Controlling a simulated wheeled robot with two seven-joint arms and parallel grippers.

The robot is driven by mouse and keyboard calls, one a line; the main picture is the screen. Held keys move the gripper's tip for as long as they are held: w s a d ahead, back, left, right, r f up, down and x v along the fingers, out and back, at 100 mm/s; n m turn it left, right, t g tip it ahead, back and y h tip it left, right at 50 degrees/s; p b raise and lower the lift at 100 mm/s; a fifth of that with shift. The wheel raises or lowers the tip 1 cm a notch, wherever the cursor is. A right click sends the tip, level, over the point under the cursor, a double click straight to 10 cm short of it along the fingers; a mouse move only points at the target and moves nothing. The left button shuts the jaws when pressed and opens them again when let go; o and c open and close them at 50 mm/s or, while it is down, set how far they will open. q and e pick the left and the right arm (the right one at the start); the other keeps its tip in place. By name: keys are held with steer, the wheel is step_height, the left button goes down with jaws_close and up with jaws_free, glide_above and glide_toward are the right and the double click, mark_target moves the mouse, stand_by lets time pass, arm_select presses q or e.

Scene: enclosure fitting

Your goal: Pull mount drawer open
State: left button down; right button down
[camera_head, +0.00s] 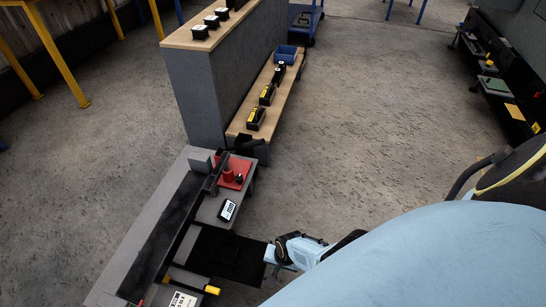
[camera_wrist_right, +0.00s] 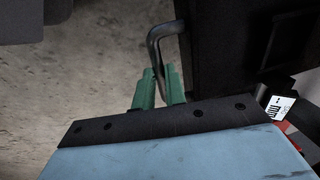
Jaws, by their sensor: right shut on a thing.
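The mount drawer (camera_head: 228,256) is a black, shallow box standing out from the right side of the grey bench in the head view. Its black body (camera_wrist_right: 235,50) fills the upper right of the right wrist view. A dark bent bar handle (camera_wrist_right: 153,42) stands off its edge. My right gripper (camera_head: 272,258) is at the drawer's outer edge. In the right wrist view its green fingers (camera_wrist_right: 160,84) are shut on the handle, partly hiding it. My left gripper is not in view.
The grey bench (camera_head: 143,240) carries a red block (camera_head: 236,172), a small labelled device (camera_head: 228,210) and a yellow-ended part (camera_head: 212,289). A shelf unit (camera_head: 222,75) with several black parts stands behind. The concrete floor (camera_head: 350,140) to the right is clear.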

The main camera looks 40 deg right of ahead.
steer(key=shift+s+d, duration=0.1)
steer(key=shift+s, duration=0.05)
steer(key=c, duration=1.5)
jaws_free()
steer(key=shift+o, duration=0.2)
steer(key=shift+r, duration=0.15)
